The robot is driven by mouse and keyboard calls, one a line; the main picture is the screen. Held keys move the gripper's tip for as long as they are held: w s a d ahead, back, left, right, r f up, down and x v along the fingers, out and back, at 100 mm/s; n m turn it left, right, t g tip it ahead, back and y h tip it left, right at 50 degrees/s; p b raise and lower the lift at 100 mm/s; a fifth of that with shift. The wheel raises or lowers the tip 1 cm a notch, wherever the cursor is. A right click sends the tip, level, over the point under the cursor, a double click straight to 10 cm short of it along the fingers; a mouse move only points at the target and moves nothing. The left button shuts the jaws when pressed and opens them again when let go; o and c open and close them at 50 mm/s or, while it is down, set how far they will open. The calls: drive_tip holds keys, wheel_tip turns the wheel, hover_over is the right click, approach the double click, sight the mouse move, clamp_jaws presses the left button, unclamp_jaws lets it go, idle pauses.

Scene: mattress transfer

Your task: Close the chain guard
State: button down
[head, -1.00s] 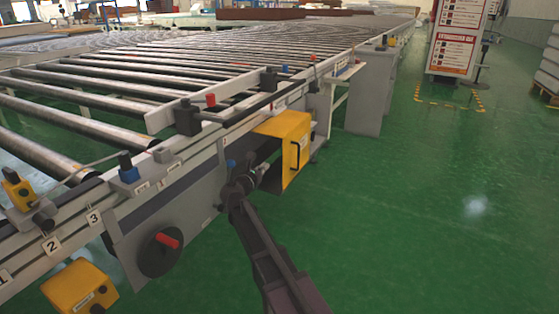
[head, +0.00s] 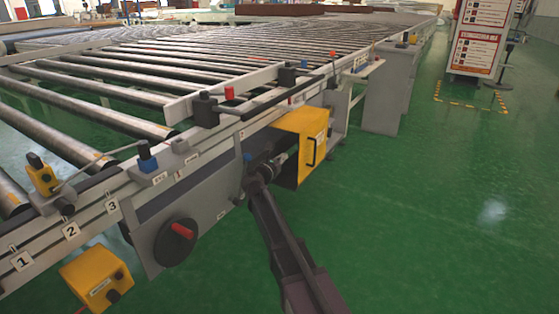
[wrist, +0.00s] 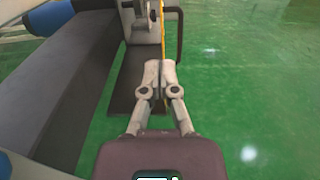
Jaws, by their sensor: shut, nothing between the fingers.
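The chain guard (head: 312,130) is a yellow box-like cover with a black handle (head: 314,152) on the side of the roller conveyor. Its front panel stands out from the conveyor side, leaving a dark gap behind it. In the wrist view the panel (wrist: 162,35) shows as a thin yellow edge, with its handle on the right. My gripper (head: 284,159) is shut and empty, at the left, inner side of the panel. In the wrist view my gripper (wrist: 158,68) has its fingertips beside the yellow edge; I cannot tell whether they touch it.
The roller conveyor (head: 130,75) runs along the left into the distance. A red-handled black wheel (head: 176,241) and a yellow box (head: 95,278) sit nearer on its side. A grey cabinet (head: 390,92) stands beyond the guard. The green floor (head: 440,220) to the right is clear.

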approach(304, 144)
drive_tip(key=w, duration=0.1)
drive_tip(key=w+d+r, duration=0.1)
drive_tip(key=w+d, duration=0.1)
drive_tip(key=shift+w+r, duration=0.25)
drive_tip(key=shift+r, duration=0.15)
drive_tip(key=shift+a, duration=0.1)
